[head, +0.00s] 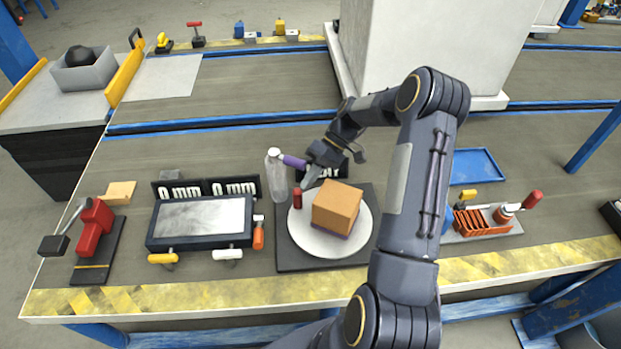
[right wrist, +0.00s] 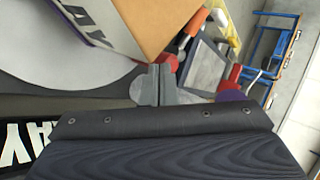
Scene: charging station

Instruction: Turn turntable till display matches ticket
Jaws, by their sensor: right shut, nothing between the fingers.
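The turntable is a white round disc (head: 298,238) on a dark square base (head: 290,264). A tan box (head: 337,204) with a purple lower edge sits on it. In the right wrist view the box (right wrist: 155,22) stands beside a white panel (right wrist: 112,22) lettered "AY". A red peg (head: 297,198) stands at the disc's far-left edge. My right gripper (head: 304,186) is shut and empty, its tips close by the peg; contact is unclear. In the wrist view its tips (right wrist: 158,85) are together. A dark sign (right wrist: 18,142) ending in "AY" is partly hidden behind the gripper in the head view.
A clear bottle (head: 277,177) stands left of my gripper. A blue tray (head: 474,167) and an orange rack (head: 482,219) lie right of my arm.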

